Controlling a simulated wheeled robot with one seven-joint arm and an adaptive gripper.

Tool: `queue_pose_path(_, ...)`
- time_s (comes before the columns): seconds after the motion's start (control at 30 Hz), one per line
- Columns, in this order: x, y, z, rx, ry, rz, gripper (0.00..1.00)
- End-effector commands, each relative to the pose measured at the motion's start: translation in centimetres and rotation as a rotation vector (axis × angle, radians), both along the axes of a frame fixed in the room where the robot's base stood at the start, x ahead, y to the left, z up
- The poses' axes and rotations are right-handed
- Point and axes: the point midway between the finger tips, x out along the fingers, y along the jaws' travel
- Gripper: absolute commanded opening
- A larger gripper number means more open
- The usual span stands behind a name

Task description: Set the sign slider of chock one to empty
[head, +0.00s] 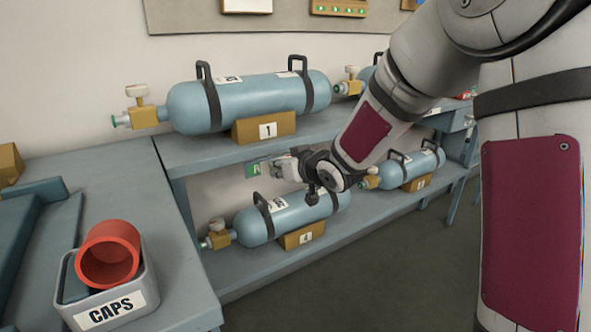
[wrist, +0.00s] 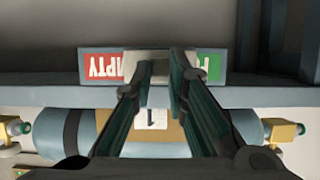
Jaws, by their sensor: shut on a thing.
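The sign of chock one hangs on the shelf edge. In the wrist view, upside down, it shows a red EMPTY end (wrist: 101,66) at left and a green end (wrist: 209,64) at right, its word mostly hidden. The grey slider (wrist: 147,68) sits across the middle, covering part of both ends. My gripper (wrist: 160,72) is shut on the slider, one finger on each side. In the head view my gripper (head: 282,166) is at the sign, whose green end (head: 258,170) shows at left. Chock one (head: 264,129) carries the number 1 and bears a blue cylinder (head: 245,98).
Another cylinder (head: 292,215) lies on the lower shelf, below my gripper. More cylinders (head: 411,168) lie to the right. A CAPS box (head: 108,303) with a red cap (head: 107,255) stands on the left bench. The floor (head: 400,265) in front is clear.

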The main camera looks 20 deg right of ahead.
Motion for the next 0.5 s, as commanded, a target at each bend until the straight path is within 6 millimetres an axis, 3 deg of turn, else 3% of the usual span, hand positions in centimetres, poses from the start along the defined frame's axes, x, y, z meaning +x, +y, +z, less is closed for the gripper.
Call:
queue_pose_path(0.03, -0.3, 1.2, -0.2, 0.000, -0.006, 0.006, 0.00)
queue_pose_path(0.2, -1.0, 3.2, -0.1, 0.001, -0.005, 0.004, 0.00)
queue_pose_path(0.5, -1.2, 3.8, 0.0, 0.001, -0.002, 0.005, 0.00)
